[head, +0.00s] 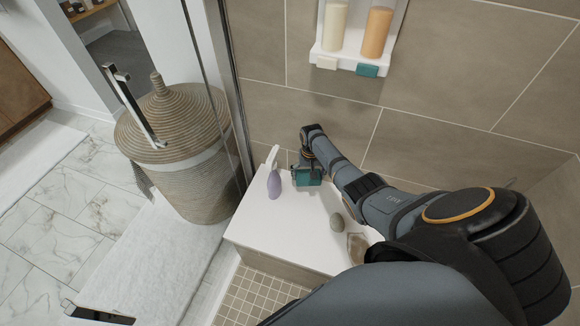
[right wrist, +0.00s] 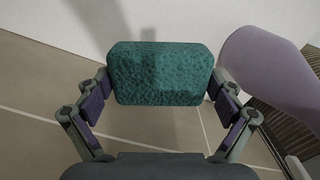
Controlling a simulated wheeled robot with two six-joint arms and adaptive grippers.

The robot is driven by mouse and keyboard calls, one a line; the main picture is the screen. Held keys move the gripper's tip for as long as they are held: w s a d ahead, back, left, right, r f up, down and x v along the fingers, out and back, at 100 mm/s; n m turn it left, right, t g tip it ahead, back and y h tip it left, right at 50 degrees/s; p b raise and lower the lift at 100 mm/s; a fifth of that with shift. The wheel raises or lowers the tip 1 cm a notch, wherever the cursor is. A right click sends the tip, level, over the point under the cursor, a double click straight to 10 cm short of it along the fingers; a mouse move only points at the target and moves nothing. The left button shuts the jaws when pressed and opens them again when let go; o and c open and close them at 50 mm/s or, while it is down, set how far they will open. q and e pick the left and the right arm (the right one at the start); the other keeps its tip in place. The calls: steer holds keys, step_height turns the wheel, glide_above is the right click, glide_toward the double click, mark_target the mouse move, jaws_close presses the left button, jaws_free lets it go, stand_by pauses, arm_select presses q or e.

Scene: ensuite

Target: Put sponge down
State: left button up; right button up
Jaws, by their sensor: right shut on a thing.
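The teal sponge (head: 309,178) is in my right gripper (head: 305,170), over the back part of the white bench top (head: 290,226). In the right wrist view the sponge (right wrist: 160,73) sits between the two fingers, which press on its left and right ends. I cannot tell whether its underside touches the bench. A lilac bottle (head: 274,184) with a white top stands just left of the sponge; it also shows in the right wrist view (right wrist: 268,65). My left gripper is not in view.
The bench front is clear. A wall shelf (head: 344,60) holds two bottles. A wicker basket (head: 175,150) stands left, beyond the glass edge.

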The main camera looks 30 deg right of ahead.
steer(key=d+m, duration=0.2)
steer(key=m, duration=0.1)
steer(key=shift+w+d+f+m, duration=0.2)
steer(key=shift+d+m, duration=0.1)
steer(key=shift+d, duration=0.1)
steer(key=shift+d+r+m+b, duration=0.1)
steer(key=shift+d+m+b, duration=0.2)
steer(key=shift+m, duration=0.1)
steer(key=shift+f+b, duration=0.35)
steer(key=shift+b, duration=0.05)
step_height(320, 180, down, 3)
steer(key=b, duration=0.3)
steer(key=shift+f, duration=0.2)
step_height(320, 180, down, 2)
steer(key=b, duration=0.3)
steer(key=shift+f, duration=0.1)
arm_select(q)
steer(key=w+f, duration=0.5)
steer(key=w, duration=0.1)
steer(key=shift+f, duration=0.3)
arm_select(e)
steer(key=shift+f, duration=0.25)
arm_select(q)
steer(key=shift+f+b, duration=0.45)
steer(key=shift+b, duration=0.25)
arm_select(e)
steer(key=shift+f, duration=0.6)
